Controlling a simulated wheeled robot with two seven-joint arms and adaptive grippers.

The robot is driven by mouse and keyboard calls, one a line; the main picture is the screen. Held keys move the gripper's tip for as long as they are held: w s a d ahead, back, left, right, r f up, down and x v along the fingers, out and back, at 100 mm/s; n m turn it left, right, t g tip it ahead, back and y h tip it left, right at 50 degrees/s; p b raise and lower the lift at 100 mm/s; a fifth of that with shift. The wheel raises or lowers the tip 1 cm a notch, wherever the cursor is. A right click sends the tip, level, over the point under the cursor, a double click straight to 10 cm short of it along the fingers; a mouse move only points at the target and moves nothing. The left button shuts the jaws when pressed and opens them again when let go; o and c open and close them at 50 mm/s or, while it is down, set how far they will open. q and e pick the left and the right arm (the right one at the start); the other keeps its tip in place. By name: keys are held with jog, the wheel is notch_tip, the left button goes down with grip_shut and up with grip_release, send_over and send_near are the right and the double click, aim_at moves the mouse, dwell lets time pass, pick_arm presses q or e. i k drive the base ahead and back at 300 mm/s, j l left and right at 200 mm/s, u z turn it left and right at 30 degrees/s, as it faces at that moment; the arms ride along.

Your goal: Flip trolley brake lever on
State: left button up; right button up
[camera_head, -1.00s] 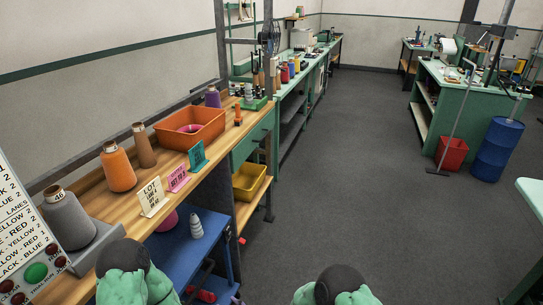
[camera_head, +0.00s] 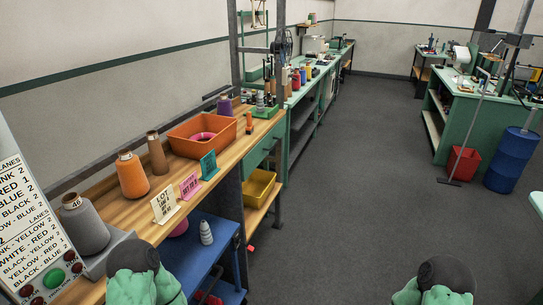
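The blue trolley (camera_head: 222,267) stands at the lower left, tucked beside and partly under the wooden bench. Its upper shelf carries a pale grey cone (camera_head: 206,232). A small red tab (camera_head: 250,247) shows at the trolley's right side; I cannot tell whether it is the brake lever or which way it is set. Red items (camera_head: 210,298) lie low on the trolley, cut by the frame edge. Green and dark parts of my two arms show at the bottom, the left one in front of the trolley. Neither gripper's fingers are visible.
The wooden bench (camera_head: 126,207) holds thread cones, an orange bin (camera_head: 197,134) and label cards. A yellow bin (camera_head: 259,187) sits below, behind the trolley. A red bucket (camera_head: 463,163) and blue barrel (camera_head: 510,161) stand at right. The grey floor (camera_head: 350,190) between is clear.

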aim_at(250, 249)
jog(key=k+l+u, duration=0.1)
jog(key=l+u, duration=0.15)
jog(key=l, duration=0.15)
jog(key=k+l+u, duration=0.2)
jog(key=l, duration=0.15)
jog(key=l+u, duration=0.25)
jog(key=l, duration=0.15)
jog(key=k+l+u, duration=0.2)
jog(key=i+l+u, duration=0.85)
jog(key=l, duration=0.1)
